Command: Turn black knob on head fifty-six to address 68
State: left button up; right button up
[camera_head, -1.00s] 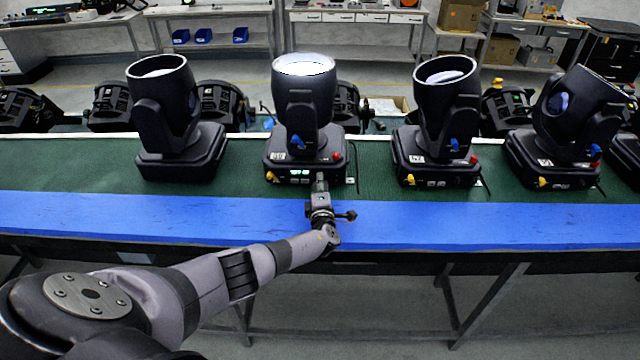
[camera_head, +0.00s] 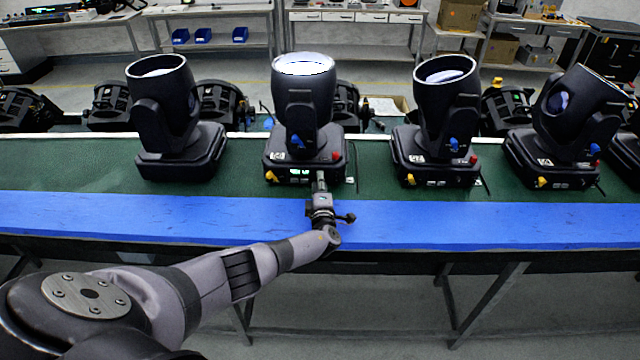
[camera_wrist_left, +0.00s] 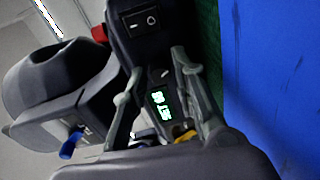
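A black moving-head light (camera_head: 302,105) with a bright white lens stands upright on the table, second from the left. Its base has a lit green display (camera_head: 300,172), a yellow part at the left and a red part at the right. My left gripper (camera_head: 320,178) is at the front of this base, right of the display. The display seems to read SET 68. My right gripper is out of view.
Other black heads stand left (camera_head: 180,120) and right (camera_head: 442,120) of it, with a tilted one (camera_head: 570,120) further right. More lie behind. A blue strip (camera_head: 120,215) along the table's front edge is clear. A rocker switch (camera_wrist_left: 140,20) and red connector (camera_wrist_left: 100,33) are close by.

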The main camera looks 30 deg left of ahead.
pick_arm(q)
jog(key=shift+o, duration=1.2)
jog(key=shift+s, duration=0.1)
jog(key=v, duration=1.2)
jog(key=shift+f, duration=0.1)
